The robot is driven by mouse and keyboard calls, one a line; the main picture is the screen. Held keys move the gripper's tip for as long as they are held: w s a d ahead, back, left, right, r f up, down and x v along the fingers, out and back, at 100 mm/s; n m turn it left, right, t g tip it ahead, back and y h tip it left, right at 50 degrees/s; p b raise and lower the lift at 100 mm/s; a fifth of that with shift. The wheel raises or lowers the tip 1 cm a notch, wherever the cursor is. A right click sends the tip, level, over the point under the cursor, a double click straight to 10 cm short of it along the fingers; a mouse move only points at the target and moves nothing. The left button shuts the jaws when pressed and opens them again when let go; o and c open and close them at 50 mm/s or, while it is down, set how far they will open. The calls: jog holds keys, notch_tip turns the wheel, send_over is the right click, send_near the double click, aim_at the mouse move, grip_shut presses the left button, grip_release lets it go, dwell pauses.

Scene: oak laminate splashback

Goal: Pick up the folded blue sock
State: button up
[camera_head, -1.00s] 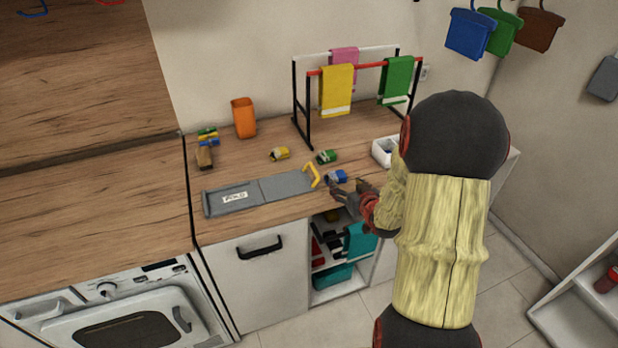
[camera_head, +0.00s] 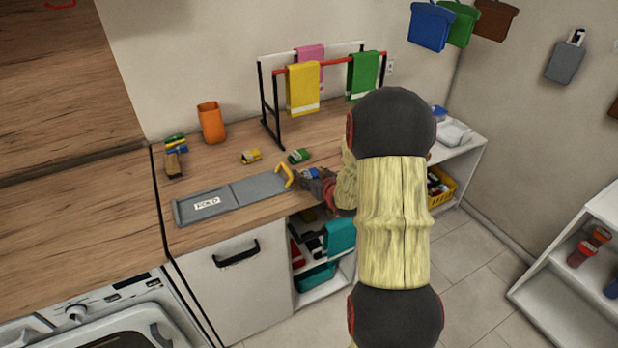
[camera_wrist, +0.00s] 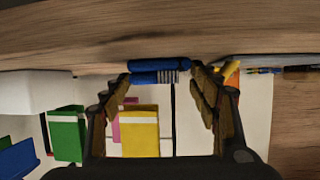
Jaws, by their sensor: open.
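The folded blue sock (camera_head: 312,172) lies on the wooden counter near its front edge, just right of the grey folding board's yellow handle. In the wrist view the sock (camera_wrist: 158,66) is a blue roll with a grey striped patch. My gripper (camera_head: 303,184) is at the sock and partly covers it in the head view. In the wrist view my gripper (camera_wrist: 163,78) is open, with one fingertip near each end of the sock. I cannot tell whether the fingers touch it.
The grey board (camera_head: 240,193) with its yellow handle (camera_head: 286,175) lies left of the sock. Yellow (camera_head: 251,156) and green (camera_head: 299,156) folded socks lie behind. A drying rack (camera_head: 272,112) with hanging towels stands further back. Open shelves (camera_head: 325,265) are below.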

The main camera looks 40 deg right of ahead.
jog(key=shift+c, duration=1.1)
jog(key=c, duration=0.4)
